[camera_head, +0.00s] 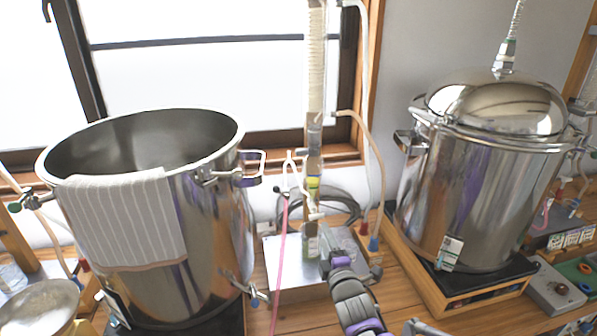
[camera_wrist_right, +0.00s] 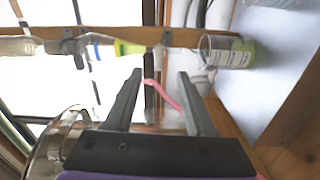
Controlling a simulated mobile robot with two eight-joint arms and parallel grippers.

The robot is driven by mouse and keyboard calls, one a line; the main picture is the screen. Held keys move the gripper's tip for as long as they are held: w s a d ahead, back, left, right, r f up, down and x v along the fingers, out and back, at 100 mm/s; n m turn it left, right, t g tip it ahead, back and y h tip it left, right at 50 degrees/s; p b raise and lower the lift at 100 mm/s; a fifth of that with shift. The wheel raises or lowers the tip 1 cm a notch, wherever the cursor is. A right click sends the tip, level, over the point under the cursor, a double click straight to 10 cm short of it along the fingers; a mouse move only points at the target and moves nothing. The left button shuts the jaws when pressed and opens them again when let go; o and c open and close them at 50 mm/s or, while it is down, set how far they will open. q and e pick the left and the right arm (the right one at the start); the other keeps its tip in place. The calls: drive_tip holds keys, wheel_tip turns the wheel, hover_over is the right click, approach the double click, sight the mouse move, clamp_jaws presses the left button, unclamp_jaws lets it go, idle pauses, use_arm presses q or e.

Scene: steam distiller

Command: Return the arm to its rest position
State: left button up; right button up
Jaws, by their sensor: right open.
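My right arm comes in from the bottom centre of the head view. Its gripper (camera_head: 328,258) is in front of the metal box at the foot of the central column. In the right wrist view the gripper (camera_wrist_right: 160,76) has its two dark fingers apart. A pink hose (camera_wrist_right: 163,95) shows in the gap, and I cannot tell its distance from the fingers. No object is clearly held. My left gripper is not in view.
An open steel pot (camera_head: 215,215) with a striped towel (camera_head: 120,220) stands at left. A lidded steel pot (camera_head: 480,190) stands on a wooden base at right. Between them are a metal box (camera_head: 285,275), a pink tube (camera_head: 280,240) and a glass column (camera_head: 313,150).

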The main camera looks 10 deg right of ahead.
drive_tip(key=s+f+m+g+p, duration=0.1)
drive_tip(key=s+f+m+g, duration=0.2)
drive_tip(key=s+m, duration=0.3)
drive_tip(key=s+f+m+g+p, duration=0.1)
drive_tip(key=s+f+m+g, duration=0.2)
drive_tip(key=s, duration=1.2)
drive_tip(key=s+f+m+g+p, duration=0.1)
drive_tip(key=s+f+m+g, duration=0.3)
drive_tip(key=s, duration=0.7)
drive_tip(key=m+g, duration=0.2)
drive_tip(key=m, duration=0.2)
drive_tip(key=shift+s+m+g+h, duration=0.3)
drive_tip(key=shift+s+m, duration=0.05)
drive_tip(key=shift+m, duration=0.05)
